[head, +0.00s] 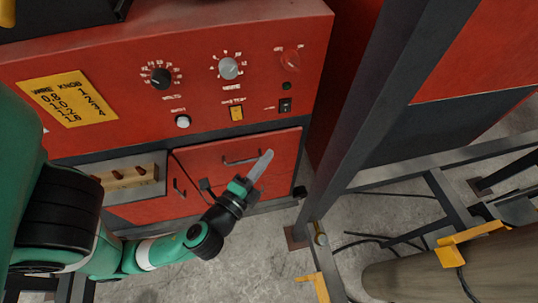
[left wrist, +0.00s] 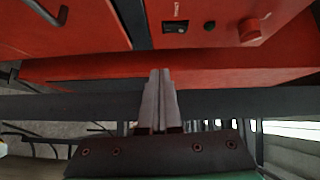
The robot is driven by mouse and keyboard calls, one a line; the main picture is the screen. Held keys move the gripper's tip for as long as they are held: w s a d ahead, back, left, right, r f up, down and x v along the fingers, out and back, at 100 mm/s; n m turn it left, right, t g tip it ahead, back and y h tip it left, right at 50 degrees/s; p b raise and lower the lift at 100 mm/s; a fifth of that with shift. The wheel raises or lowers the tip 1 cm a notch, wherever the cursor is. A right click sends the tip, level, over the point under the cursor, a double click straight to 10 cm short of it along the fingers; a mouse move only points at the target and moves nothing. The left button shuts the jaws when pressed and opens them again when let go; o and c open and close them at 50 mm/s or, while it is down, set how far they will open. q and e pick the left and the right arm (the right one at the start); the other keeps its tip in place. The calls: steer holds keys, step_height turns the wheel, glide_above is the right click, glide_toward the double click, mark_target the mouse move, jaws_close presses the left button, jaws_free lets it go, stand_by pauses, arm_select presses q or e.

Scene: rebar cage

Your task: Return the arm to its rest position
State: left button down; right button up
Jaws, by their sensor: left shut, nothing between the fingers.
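My left arm (head: 160,250) comes in from the left in the head view, green with black joints. Its gripper (head: 266,156) is in front of the lower drawer front of the red machine (head: 200,75). The two fingers are shut together with nothing between them. In the left wrist view the closed fingers (left wrist: 160,85) point at the red machine's panel edge, below a black switch (left wrist: 176,27) and a red knob (left wrist: 252,30). I cannot tell if the fingers touch anything. My right gripper does not show.
A dark steel post (head: 365,110) stands right of the machine. Cables lie on the concrete floor (head: 270,260), which has bare patches.

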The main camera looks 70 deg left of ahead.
arm_select(q)
steer(key=w+d+r+n+t+y, duration=0.1)
steer(key=w+r+n+t, duration=0.35)
steer(key=r, duration=0.95)
steer(key=w+d+r+n+t+y, duration=0.15)
steer(key=w+r+n, duration=0.5)
steer(key=r, duration=0.75)
steer(key=d+r+m+t+h, duration=0.1)
steer(key=d+r+t+h, duration=0.3)
steer(key=d+r+h, duration=0.4)
steer(key=d+r+m+t+h, duration=0.1)
steer(key=d+r+t+h, duration=0.3)
steer(key=r+h, duration=0.45)
step_height(320, 180, up, 18)
steer(key=y+p, duration=0.1)
steer(key=p, duration=1.5)
steer(key=shift+s+a+p, duration=0.15)
steer(key=shift+s+p, duration=0.2)
